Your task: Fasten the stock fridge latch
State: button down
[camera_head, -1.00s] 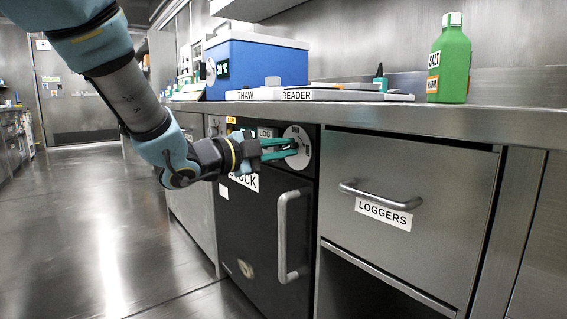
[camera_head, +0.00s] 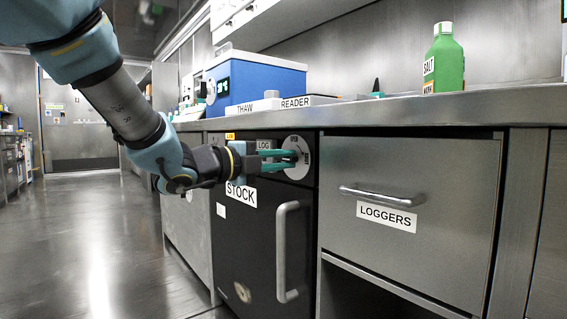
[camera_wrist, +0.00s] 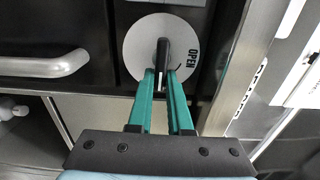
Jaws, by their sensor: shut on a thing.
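The stock fridge (camera_head: 252,262) is a black-fronted unit under the counter, with a white STOCK label and a vertical bar handle; its door looks closed. At its upper right is the latch, a pale round plate (camera_head: 302,144). In the wrist view the plate (camera_wrist: 137,43) carries the word OPEN and a dark latch lever (camera_wrist: 162,54) at its middle. My gripper (camera_head: 293,160) reaches the plate from the left in the head view. Its green fingers, also in the wrist view (camera_wrist: 162,76), are shut on the lever. The fingers hide part of the lever.
A LOGGERS drawer (camera_head: 430,180) with a bar handle is right of the fridge. The floor at left is clear.

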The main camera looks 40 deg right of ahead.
jog(key=c, duration=0.8)
grip_release()
jog(key=shift+c, duration=0.2)
jog(key=a+p, duration=0.3)
jog(key=a, duration=0.7)
jog(key=shift+w+a, duration=0.3)
jog(key=shift+a, duration=0.1)
